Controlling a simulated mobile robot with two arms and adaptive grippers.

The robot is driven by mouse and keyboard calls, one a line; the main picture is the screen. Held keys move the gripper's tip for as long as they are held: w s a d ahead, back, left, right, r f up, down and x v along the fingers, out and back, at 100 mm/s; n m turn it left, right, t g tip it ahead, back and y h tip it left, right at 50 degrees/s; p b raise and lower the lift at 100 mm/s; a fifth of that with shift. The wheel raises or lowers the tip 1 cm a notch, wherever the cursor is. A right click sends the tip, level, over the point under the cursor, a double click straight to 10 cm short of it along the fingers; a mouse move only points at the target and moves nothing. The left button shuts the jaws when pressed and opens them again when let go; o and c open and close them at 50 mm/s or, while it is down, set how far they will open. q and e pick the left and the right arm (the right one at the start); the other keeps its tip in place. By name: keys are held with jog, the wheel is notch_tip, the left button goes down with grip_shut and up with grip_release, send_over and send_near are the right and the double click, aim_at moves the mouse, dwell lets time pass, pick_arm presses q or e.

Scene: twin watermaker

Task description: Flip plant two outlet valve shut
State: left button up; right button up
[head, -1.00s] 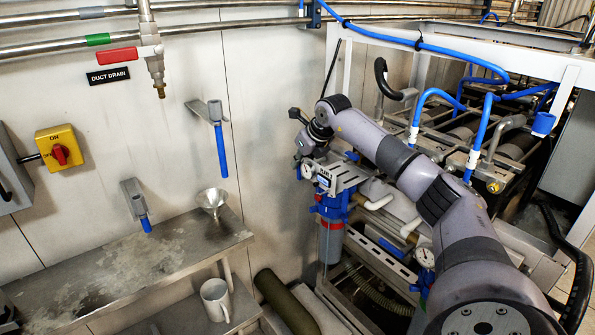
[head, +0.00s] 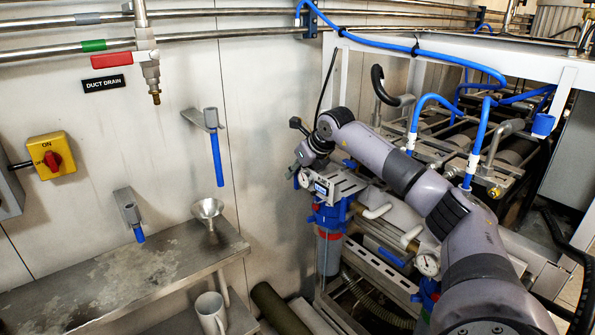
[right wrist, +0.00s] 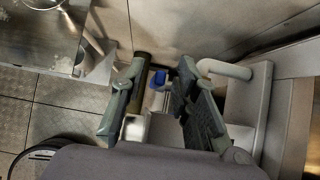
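My right arm reaches in from the right in the head view, and its wrist is over the blue-headed filter housing (head: 328,215). In that view the right gripper (head: 298,176) is small and mostly hidden. The right wrist view shows its two fingers (right wrist: 160,100) apart. A small blue part (right wrist: 158,78) and a pale block (right wrist: 152,128) show in the gap between them; I cannot tell whether either is touched. I cannot tell which part is plant two's outlet valve. My left gripper is out of view.
A white bent pipe (right wrist: 225,68) is close to the right-hand finger in the wrist view. In the head view, a pressure gauge (head: 427,264), pipes and the frame (head: 460,55) crowd the right side.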

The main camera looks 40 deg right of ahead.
jog(key=v, duration=0.7)
jog(key=shift+s+r, duration=0.15)
jog(key=shift+r, duration=0.05)
dwell(0.6)
